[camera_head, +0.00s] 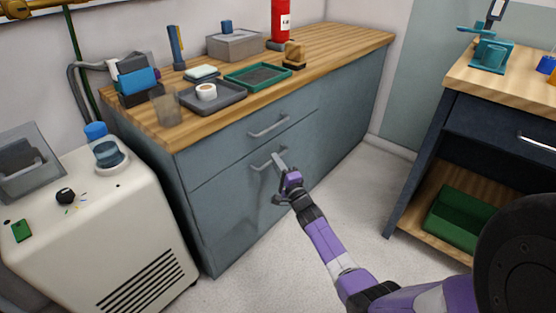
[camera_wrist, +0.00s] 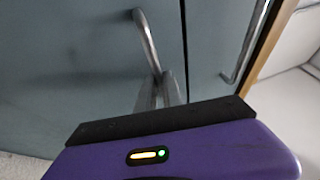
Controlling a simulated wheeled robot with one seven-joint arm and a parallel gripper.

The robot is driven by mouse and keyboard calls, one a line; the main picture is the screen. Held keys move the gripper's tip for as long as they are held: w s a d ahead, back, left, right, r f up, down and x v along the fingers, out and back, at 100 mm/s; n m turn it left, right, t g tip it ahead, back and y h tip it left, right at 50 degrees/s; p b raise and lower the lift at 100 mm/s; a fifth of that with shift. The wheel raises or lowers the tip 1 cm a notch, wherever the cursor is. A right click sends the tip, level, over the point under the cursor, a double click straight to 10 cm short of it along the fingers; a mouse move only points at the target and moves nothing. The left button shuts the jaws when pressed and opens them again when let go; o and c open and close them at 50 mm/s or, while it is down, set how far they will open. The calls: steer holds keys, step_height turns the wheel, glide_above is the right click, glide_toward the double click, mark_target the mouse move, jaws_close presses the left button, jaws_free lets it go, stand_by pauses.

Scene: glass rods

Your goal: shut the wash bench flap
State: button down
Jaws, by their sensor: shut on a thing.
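The wash bench (camera_head: 215,160) is a grey-blue cabinet with a wooden top. Its flap (camera_head: 235,205) is the lower front panel, with a metal bar handle (camera_head: 262,163) near its upper edge. The flap looks upright and about flush with the front; I cannot tell whether a small gap is left. My gripper (camera_head: 279,160) is at the right part of this handle, shut on it. In the wrist view the handle (camera_wrist: 148,42) runs down to my gripper (camera_wrist: 172,88). The exact grip is partly hidden by my gripper's body.
The upper drawer with its own handle (camera_head: 268,126) sits just above. A grey tray (camera_head: 222,101) and a green tray (camera_head: 235,82) stand on the worktop. A white cabinet (camera_head: 110,230) is at left, a dark bench (camera_head: 480,125) at right. Floor between is clear.

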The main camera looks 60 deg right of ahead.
steer(key=shift+w, duration=0.15)
steer(key=c, duration=1.5)
jaws_free()
steer(key=p+v, duration=0.3)
steer(key=v, duration=0.4)
steer(key=shift+s+a+p, duration=0.15)
steer(key=shift+s+p, duration=0.2)
